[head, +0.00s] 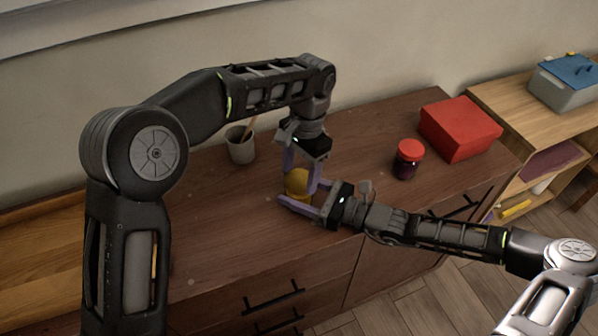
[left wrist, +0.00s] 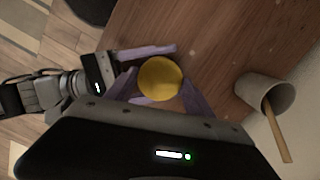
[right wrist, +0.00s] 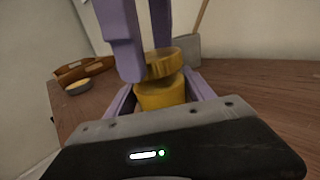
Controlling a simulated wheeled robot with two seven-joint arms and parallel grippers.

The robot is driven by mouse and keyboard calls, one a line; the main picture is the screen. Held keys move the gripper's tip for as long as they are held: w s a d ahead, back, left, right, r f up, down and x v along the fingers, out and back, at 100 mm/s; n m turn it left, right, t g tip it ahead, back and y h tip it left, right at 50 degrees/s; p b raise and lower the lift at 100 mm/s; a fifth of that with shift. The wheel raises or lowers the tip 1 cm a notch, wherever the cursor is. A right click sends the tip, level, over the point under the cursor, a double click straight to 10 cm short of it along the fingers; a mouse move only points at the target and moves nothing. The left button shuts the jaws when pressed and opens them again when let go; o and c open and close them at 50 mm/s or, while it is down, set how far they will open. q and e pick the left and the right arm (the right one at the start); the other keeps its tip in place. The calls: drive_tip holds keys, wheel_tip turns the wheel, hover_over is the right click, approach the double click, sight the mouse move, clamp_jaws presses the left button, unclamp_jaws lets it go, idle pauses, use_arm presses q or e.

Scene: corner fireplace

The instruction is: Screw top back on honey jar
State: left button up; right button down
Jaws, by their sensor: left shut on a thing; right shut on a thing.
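The honey jar (right wrist: 160,94) is yellow and stands upright on the brown cabinet top. My right gripper (head: 298,204) reaches in low from the right and is shut on the jar's sides. The yellow top (left wrist: 160,78) is round and sits over the jar's mouth; in the right wrist view the top (right wrist: 164,62) looks slightly tilted, with a dark line between it and the jar. My left gripper (head: 300,180) points down from above and is shut on the top's edge. It also shows in the right wrist view (right wrist: 145,65). Whether the threads meet is hidden.
A grey cup (head: 240,150) with a wooden stick stands behind left. A dark jar with a red lid (head: 408,158) and a red box (head: 458,128) stand to the right. The cabinet top (head: 225,240) is clear in front.

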sight(312, 196)
use_arm(q)
drive_tip(key=m, duration=0.6)
drive_tip(key=shift+s+t, duration=0.1)
drive_tip(key=shift+t, duration=0.3)
drive_tip(key=m, duration=0.3)
drive_tip(key=shift+m, duration=0.3)
drive_tip(key=o, duration=1.4)
drive_tip(key=shift+r, duration=0.1)
drive_tip(key=shift+d+r, duration=0.15)
drive_tip(key=shift+r, duration=1.05)
drive_tip(key=shift+d+r, duration=0.2)
drive_tip(key=shift+r, duration=1.05)
drive_tip(key=shift+d+r, duration=0.15)
drive_tip(key=shift+r, duration=1.05)
use_arm(e)
drive_tip(key=shift+c, duration=1.4)
unclamp_jaws()
use_arm(q)
drive_tip(key=shift+f+b, duration=0.45)
drive_tip(key=shift+f, duration=0.05)
use_arm(e)
drive_tip(key=shift+v, duration=3.9)
